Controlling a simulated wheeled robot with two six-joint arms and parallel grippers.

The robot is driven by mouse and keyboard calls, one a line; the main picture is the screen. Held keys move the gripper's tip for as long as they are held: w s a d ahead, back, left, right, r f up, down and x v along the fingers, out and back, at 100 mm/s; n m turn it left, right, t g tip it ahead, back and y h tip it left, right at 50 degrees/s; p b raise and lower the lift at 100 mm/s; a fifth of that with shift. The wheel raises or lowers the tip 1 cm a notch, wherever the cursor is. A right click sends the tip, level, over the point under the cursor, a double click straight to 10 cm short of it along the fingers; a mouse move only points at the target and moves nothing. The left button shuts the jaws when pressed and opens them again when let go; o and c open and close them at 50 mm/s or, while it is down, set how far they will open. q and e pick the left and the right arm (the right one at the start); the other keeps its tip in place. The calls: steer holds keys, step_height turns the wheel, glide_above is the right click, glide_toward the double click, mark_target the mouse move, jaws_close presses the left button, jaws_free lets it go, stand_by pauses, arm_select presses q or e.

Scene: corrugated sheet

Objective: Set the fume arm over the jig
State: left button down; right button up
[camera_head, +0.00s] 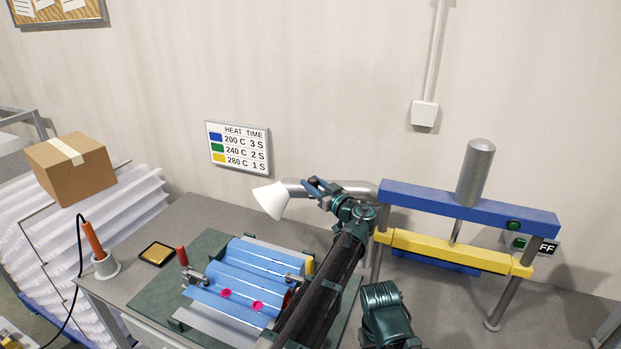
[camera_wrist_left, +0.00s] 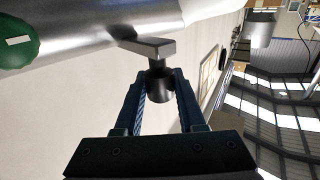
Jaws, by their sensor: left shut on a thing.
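The fume arm is a silver tube (camera_head: 345,188) with a white cone hood (camera_head: 271,200) at its left end. The hood shows above and behind the jig (camera_head: 185,322) in the picture; its height over it I cannot tell. The jig holds a blue corrugated sheet (camera_head: 240,283) with two pink spots. My left gripper (camera_head: 316,187) is at the tube, just right of the hood. In the left wrist view my left gripper (camera_wrist_left: 160,88) is shut on a dark knob (camera_wrist_left: 160,70) under a grey bracket (camera_wrist_left: 148,47) on the tube (camera_wrist_left: 90,42). My right gripper is not in view.
A press with a blue beam (camera_head: 465,208) and yellow bar (camera_head: 450,252) stands right. A soldering iron (camera_head: 93,238) in its stand, a small tray (camera_head: 157,254) and a cardboard box (camera_head: 70,165) are left. A heat-time sign (camera_head: 238,147) hangs on the wall.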

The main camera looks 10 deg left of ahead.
arm_select(q)
steer(key=shift+s+d+n+g+y, duration=0.6)
steer(key=shift+s+g, duration=0.15)
steer(key=shift+s, duration=0.1)
steer(key=shift+s+d+n+g+y, duration=0.5)
steer(key=shift+s+d+n+g, duration=0.1)
steer(key=shift+s+g, duration=0.2)
steer(key=c, duration=0.5)
jaws_free()
steer(key=shift+s, duration=0.1)
